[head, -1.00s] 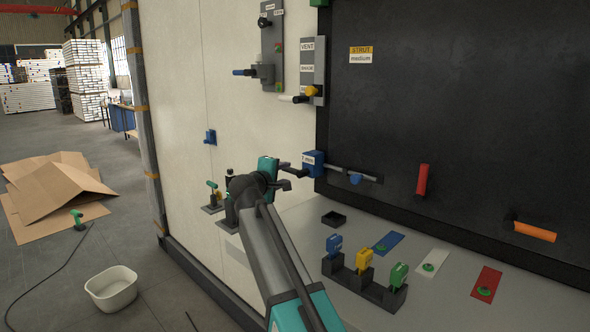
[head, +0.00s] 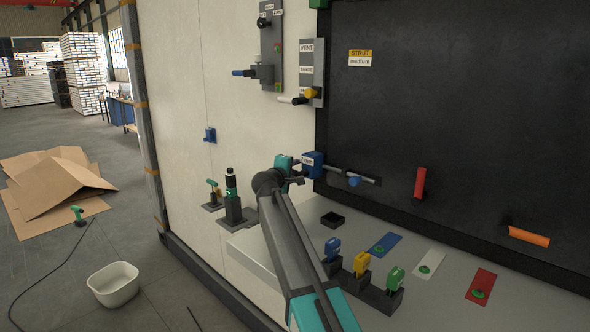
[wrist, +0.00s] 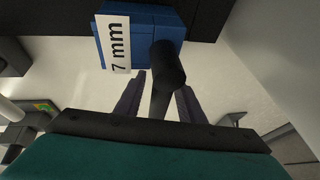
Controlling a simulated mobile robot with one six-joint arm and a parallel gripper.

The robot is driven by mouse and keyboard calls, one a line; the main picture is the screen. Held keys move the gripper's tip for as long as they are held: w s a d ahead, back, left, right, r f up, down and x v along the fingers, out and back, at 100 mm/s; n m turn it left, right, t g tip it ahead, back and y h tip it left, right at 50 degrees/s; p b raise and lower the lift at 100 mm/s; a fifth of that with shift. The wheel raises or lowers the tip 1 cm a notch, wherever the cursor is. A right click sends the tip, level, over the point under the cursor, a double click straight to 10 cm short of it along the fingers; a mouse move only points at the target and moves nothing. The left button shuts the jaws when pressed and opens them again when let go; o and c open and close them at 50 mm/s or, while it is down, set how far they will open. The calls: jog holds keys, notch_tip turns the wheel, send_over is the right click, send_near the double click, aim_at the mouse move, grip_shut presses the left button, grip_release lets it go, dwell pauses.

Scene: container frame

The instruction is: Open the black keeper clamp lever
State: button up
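A blue clamp block (head: 313,164) with a white label sits at the corner of the pale wall and the black panel. It also shows at the top of the wrist view (wrist: 150,35), where the label reads "7 mm". A black lever (wrist: 167,66) with a rounded end sticks out from it toward my gripper. My gripper (wrist: 160,84) is open, with one finger on each side of the lever. Pale gaps show beside the lever, so the fingers do not look closed on it. In the head view my gripper (head: 298,180) is beside the block and mostly hides the lever.
A rod with a blue knob (head: 355,181) runs right of the block. A green-and-black tool (head: 232,188) stands left of my arm.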

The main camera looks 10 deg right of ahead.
grip_shut()
jog(key=shift+d, duration=0.15)
